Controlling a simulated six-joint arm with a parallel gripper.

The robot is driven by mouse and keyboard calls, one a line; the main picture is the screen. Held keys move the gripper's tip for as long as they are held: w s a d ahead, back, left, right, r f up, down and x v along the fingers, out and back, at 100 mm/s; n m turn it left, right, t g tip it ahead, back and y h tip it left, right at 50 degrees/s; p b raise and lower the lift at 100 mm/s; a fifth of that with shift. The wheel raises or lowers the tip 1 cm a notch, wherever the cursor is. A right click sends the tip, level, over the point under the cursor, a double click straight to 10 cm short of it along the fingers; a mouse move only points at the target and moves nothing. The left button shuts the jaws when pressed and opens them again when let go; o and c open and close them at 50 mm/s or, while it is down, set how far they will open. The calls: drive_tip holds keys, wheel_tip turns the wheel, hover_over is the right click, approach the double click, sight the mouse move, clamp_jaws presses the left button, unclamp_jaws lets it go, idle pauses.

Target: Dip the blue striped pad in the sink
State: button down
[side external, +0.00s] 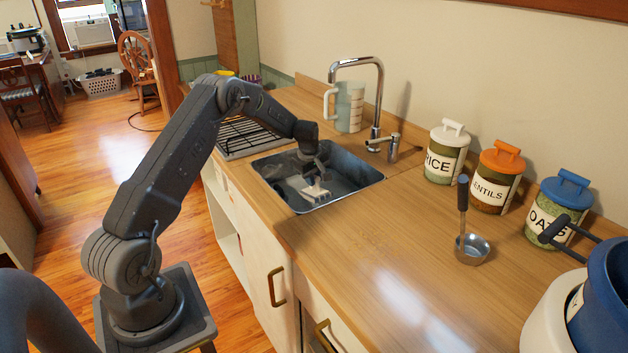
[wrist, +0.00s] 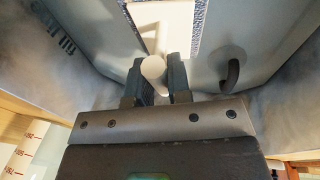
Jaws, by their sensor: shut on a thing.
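The pad (side external: 316,192) is inside the sink (side external: 352,167) in the side view, small and pale, low in the basin. Its stripes are too small to make out there. My gripper (side external: 316,177) reaches down into the basin just above the pad. In the wrist view my gripper (wrist: 160,82) is shut on the pad's white handle, with the rounded handle end between the fingers. The white pad (wrist: 183,38) extends away from the fingers, with blue speckled patches beside it. Whether the pad touches the sink floor or water cannot be told.
A chrome faucet (side external: 378,95) and a clear measuring jug (side external: 349,107) stand behind the sink. A black rack (side external: 243,136) lies left of it. Labelled canisters (side external: 447,153) and a ladle (side external: 472,246) are to the right. The front counter (side external: 380,270) is clear.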

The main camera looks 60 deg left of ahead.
drive_tip(key=w+a+v, duration=0.1)
drive_tip(key=w+v, duration=0.1)
drive_tip(key=v, duration=1.2)
drive_tip(key=shift+w+a+r, duration=0.25)
drive_tip(key=shift+w+r, duration=0.1)
idle(0.3)
idle(2.0)
